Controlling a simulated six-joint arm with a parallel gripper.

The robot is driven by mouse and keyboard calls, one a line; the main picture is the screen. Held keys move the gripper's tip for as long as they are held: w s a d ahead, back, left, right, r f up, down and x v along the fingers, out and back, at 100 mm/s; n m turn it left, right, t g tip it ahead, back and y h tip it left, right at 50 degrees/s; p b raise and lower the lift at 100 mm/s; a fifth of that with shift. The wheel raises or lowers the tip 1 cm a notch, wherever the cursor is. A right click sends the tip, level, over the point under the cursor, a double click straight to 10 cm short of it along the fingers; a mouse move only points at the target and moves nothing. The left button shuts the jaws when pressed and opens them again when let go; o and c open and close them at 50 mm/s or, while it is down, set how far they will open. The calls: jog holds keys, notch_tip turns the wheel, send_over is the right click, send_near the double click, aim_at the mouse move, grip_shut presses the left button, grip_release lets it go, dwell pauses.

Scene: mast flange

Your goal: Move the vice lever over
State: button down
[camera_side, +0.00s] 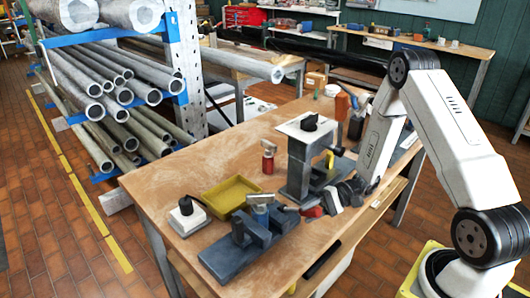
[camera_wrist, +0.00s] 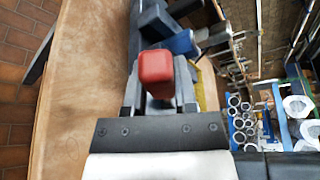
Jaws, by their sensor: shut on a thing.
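The vice (camera_side: 226,262) has a blue-grey base and stands near the front edge of the wooden table. Its lever ends in a red grip (camera_side: 313,212), to the right of the vice body. My gripper (camera_side: 322,206) is at this red grip and shut on it. In the wrist view the red grip (camera_wrist: 155,70) stands between the two grey fingers of my gripper (camera_wrist: 158,92). Part of the blue vice (camera_wrist: 172,38) shows behind it there. The lower part of the grip is hidden by the fingers.
A yellow tray (camera_side: 230,195) and a white block with a black knob (camera_side: 188,214) lie left of the vice. A grey stand (camera_side: 300,168) with a white top plate rises close behind my gripper. A small red bottle (camera_side: 268,160) stands nearby.

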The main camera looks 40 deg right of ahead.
jog(key=shift+r, duration=0.15)
jog(key=shift+w+r+m+g+h, duration=0.3)
jog(key=shift+w+r+m+g, duration=0.4)
jog(key=shift+w+r+m, duration=0.3)
jog(key=shift+s, duration=0.1)
jog(key=shift+c, duration=2)
grip_release()
jog(key=shift+d, duration=0.1)
jog(key=v, duration=0.7)
jog(key=shift+d, duration=0.3)
jog(key=shift+s+a+r, duration=0.1)
jog(key=shift+s, duration=0.1)
